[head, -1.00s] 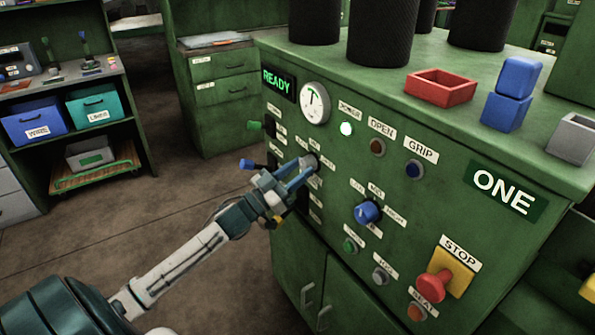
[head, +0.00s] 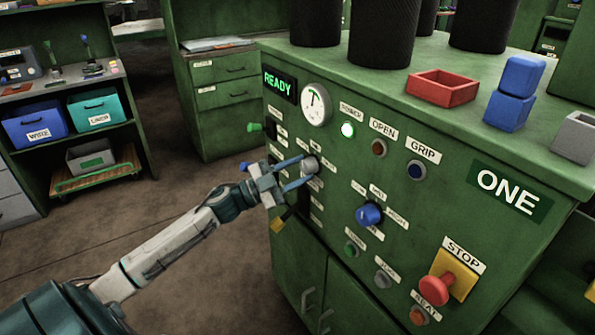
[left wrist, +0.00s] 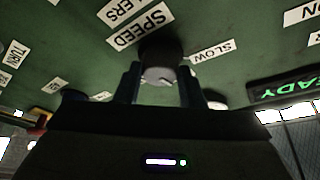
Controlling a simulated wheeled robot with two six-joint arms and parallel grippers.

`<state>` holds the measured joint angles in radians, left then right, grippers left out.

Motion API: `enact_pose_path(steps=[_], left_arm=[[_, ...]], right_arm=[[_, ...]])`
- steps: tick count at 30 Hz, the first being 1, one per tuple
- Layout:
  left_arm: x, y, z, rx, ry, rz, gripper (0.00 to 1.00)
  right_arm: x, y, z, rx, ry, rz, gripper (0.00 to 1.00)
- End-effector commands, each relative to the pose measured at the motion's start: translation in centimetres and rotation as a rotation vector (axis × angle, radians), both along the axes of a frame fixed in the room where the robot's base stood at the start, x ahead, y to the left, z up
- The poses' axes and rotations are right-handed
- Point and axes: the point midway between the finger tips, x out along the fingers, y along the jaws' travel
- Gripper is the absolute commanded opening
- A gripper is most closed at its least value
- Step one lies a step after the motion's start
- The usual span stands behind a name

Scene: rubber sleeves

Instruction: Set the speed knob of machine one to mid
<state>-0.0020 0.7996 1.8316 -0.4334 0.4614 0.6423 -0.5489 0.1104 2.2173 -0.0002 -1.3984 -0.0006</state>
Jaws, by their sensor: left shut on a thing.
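Machine one (head: 395,185) is a green cabinet with a white ONE label. Its speed knob (left wrist: 158,65) is a dark round knob with a paler face, beside the SPEED label (left wrist: 140,27) in the left wrist view. It also shows at the left of the front panel in the head view (head: 311,164). My left gripper (head: 305,172) is shut on this knob, with one finger on each side of it in the left wrist view (left wrist: 161,88). A SLOW label (left wrist: 212,51) shows beside the knob. I cannot read the knob's pointer setting. My right gripper is not in view.
A blue knob (head: 369,215) and a red stop button on a yellow plate (head: 438,290) stick out right of my left gripper. A green READY display (head: 279,84) and a dial (head: 315,103) are above. Open floor lies left of the machine.

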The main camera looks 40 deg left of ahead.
Motion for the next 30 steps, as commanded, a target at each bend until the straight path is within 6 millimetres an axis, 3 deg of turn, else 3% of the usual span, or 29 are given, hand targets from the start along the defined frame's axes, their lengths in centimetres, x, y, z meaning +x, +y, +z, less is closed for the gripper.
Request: enact_pose_path(steps=[12, 27, 28, 30], left_arm=[[0.0, 0.1, 0.1, 0.162, -0.067, 0.000, 0.13], [0.0, 0.1, 0.1, 0.179, -0.075, -0.001, 0.13], [0.0, 0.1, 0.1, 0.179, -0.075, -0.001, 0.37], [0.0, 0.1, 0.1, 0.179, -0.075, -0.001, 0.51]], right_arm=[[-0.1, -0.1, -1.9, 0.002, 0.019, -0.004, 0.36], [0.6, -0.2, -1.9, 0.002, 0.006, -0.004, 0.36], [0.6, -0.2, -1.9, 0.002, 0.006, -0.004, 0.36], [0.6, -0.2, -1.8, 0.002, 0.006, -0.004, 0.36]])
